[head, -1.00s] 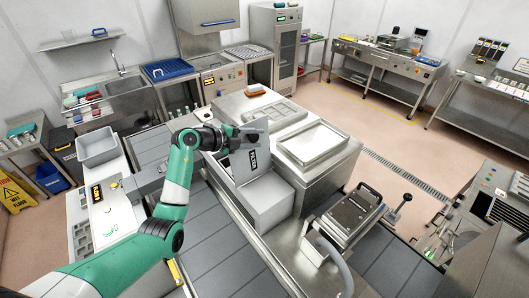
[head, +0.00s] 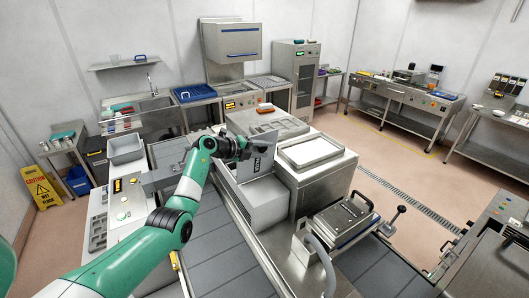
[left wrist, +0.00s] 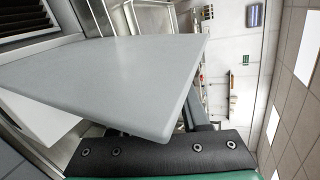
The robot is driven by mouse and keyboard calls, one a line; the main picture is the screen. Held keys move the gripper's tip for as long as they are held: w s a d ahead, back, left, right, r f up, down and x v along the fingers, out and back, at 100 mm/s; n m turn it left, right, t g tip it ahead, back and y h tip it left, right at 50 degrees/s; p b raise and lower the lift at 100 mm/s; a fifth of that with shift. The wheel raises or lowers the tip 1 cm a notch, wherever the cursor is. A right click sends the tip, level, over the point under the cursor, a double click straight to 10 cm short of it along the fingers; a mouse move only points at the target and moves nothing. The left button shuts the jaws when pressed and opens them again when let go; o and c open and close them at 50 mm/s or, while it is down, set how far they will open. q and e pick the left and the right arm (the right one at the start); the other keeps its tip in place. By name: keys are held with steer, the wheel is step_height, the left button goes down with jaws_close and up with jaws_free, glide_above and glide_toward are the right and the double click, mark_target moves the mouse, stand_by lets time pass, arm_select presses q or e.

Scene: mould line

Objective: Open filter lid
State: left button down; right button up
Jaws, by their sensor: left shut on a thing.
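The filter lid (head: 258,166), a light grey panel with a dark label, stands raised and steeply tilted above the grey filter housing (head: 264,208) at the middle of the head view. My left gripper (head: 240,149) is shut on the lid's upper left part; its fingertips are partly hidden behind the lid. In the left wrist view the lid (left wrist: 110,78) is a large flat grey plate in front of the camera, with a dark finger of my left gripper (left wrist: 165,152) along its lower edge. Dark slats show at the upper left there. My right gripper is out of view.
A steel cabinet with a tray top (head: 315,155) stands right of the housing. A hinged metal mould press (head: 343,222) with a hose is in front of it. A grey bin (head: 126,149) stands on the left bench.

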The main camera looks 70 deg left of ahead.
arm_select(q)
steer(key=shift+f, duration=0.1)
steer(key=shift+c, duration=2)
jaws_free()
